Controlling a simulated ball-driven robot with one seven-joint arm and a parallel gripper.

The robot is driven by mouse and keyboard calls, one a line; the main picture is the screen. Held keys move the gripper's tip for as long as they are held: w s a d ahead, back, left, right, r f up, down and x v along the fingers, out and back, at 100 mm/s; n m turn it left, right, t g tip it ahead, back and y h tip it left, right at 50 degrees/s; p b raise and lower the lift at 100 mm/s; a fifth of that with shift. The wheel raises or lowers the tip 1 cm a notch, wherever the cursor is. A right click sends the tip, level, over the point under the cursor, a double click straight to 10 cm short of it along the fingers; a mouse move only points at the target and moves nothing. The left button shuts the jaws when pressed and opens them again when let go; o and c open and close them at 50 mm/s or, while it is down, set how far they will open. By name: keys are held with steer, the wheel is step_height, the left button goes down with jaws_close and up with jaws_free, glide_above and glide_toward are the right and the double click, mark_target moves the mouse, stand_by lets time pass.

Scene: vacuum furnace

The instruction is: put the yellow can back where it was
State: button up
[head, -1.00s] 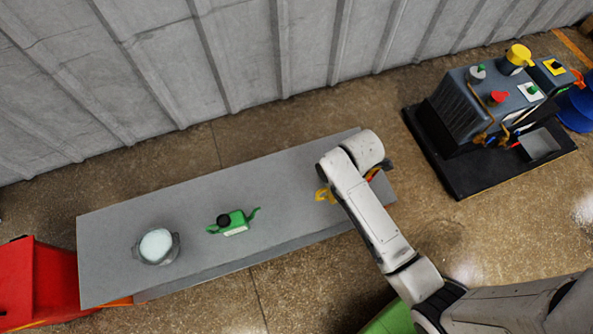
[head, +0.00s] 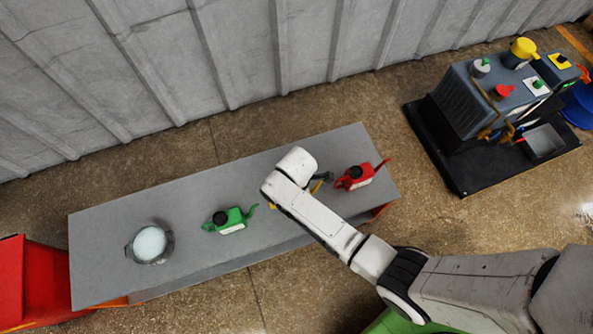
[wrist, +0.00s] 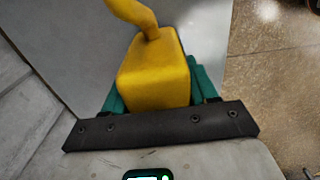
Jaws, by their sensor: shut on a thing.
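The yellow can (wrist: 155,75) fills the middle of the wrist view, its spout pointing toward the top. My gripper (wrist: 153,92) is shut on it, with teal finger pads showing at both sides of its body. In the head view my arm hides most of the can; small yellow parts (head: 316,187) show beside the wrist. It is over the grey table, between a green can (head: 231,221) and a red can (head: 355,178). I cannot tell whether its base touches the table.
A round pot with a pale top (head: 150,243) stands at the table's left end. The grey table (head: 110,225) has bare room along its back. A red box (head: 36,272) is at left. A dark machine (head: 490,110) stands at the right. A ribbed wall is behind.

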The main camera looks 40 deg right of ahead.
steer(key=shift+f, duration=0.9)
steer(key=shift+f, duration=0.15)
steer(key=o, duration=1.2)
step_height(320, 180, up, 12)
steer(key=p, duration=0.3)
steer(key=shift+d, duration=0.1)
steer(key=s+d+r+m, duration=0.4)
steer(key=s+r+m, duration=0.2)
steer(key=s+m, duration=0.1)
steer(key=s+d+r+m+t, duration=0.1)
steer(key=s+d+r+m, duration=0.2)
steer(key=s+r+m, duration=0.3)
steer(key=s+m, duration=0.1)
steer(key=s, duration=0.2)
steer(key=shift+s+d+m, duration=0.25)
steer(key=shift+d+m, duration=0.1)
steer(key=shift+m, duration=0.05)
